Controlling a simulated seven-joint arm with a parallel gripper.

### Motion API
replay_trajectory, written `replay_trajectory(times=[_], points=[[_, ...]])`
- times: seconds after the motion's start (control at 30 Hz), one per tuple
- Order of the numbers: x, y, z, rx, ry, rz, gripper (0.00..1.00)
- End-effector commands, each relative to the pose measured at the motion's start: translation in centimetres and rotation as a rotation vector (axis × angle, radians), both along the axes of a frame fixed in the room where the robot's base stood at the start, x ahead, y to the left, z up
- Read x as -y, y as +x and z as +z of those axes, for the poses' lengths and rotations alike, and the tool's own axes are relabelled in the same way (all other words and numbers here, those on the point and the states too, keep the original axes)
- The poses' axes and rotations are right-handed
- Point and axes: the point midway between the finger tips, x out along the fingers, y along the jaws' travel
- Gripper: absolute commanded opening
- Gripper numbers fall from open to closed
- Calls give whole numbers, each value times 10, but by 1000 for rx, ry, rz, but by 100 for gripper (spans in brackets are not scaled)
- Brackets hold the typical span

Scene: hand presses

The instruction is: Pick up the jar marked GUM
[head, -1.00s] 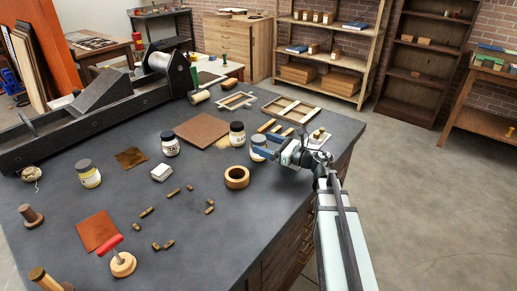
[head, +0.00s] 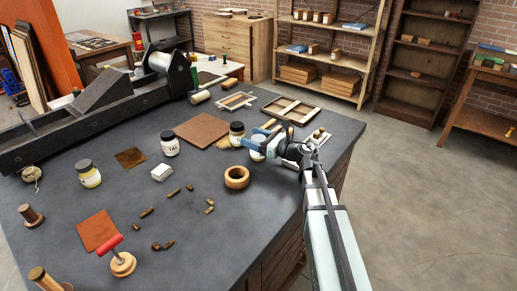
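Several dark-lidded jars with pale labels stand on the dark worktop (head: 200,235). One jar (head: 170,144) has a label that seems to start "TAL". Another jar (head: 237,135) stands behind and left of my gripper, its label too small to read. A jar with a yellowish band (head: 89,175) stands at the left. A further jar (head: 257,154) is partly hidden by my gripper (head: 259,143). I cannot read GUM on any label. My gripper's blue-grey fingers are at this last jar's upper part; whether they grip it cannot be told.
A brown board (head: 203,131) and wooden frames (head: 291,109) lie behind. Small type blocks (head: 173,193) are scattered in front. A long dark press (head: 90,115) fills the back left.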

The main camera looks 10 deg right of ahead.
Motion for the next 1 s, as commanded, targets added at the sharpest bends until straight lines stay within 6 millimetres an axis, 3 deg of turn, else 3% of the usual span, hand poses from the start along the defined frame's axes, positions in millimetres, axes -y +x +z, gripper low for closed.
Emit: replay_trajectory(times=[0.07,0.57,1.0], points=[[0,0,0,0,0,0,65],[0,0,0,1,1,0,17],[0,0,11,1,0,1,15]])
